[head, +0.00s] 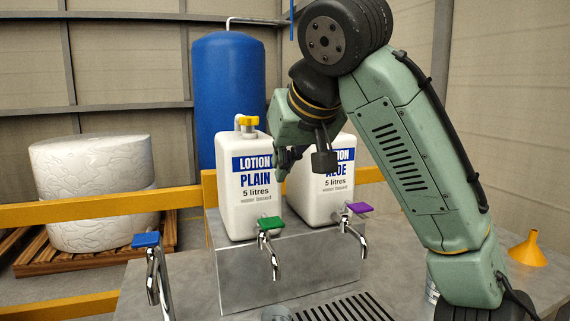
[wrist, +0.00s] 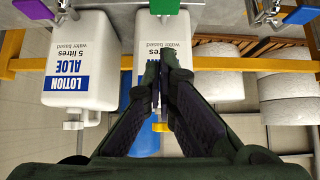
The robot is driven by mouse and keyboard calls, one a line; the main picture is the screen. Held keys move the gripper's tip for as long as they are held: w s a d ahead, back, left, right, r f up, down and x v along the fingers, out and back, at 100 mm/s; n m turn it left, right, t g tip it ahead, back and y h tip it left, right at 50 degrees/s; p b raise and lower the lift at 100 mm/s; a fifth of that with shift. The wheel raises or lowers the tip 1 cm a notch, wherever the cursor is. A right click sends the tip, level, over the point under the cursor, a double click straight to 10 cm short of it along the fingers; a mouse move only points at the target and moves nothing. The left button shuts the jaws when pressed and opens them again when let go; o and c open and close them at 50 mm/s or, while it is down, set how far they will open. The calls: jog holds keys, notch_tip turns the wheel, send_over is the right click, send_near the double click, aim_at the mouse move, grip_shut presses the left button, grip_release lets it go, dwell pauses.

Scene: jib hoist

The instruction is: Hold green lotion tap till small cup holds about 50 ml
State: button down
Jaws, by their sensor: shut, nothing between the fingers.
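The green tap handle (head: 270,224) sits on a chrome tap (head: 274,258) at the front of the white PLAIN lotion container (head: 257,205). The green handle also shows at the top edge of the wrist view (wrist: 163,6). A clear cup (head: 277,314), perhaps the small cup, is cut off by the bottom edge; its contents cannot be told. My gripper (head: 282,168) is shut and empty, above the green handle and apart from it, in front of the containers. In the wrist view its fingers (wrist: 160,68) are together, pointing toward the tap.
The ALOE container (head: 318,200) with a purple tap handle (head: 359,208) stands right of PLAIN. A blue-handled tap (head: 146,240) stands at left. A drip grate (head: 345,308) lies in front. A yellow funnel (head: 528,250) is at right. A yellow rail (head: 90,208) runs behind.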

jog(key=p, duration=0.1)
send_over(275, 222)
notch_tip(275, 222, down, 5)
jog(key=shift+w+f, duration=0.1)
jog(key=shift+w, duration=0.05)
notch_tip(275, 222, down, 2)
jog(key=shift+d+f+p, duration=0.1)
jog(key=shift+f+p, duration=0.1)
jog(key=shift+p, duration=0.15)
jog(key=shift+f, duration=0.65)
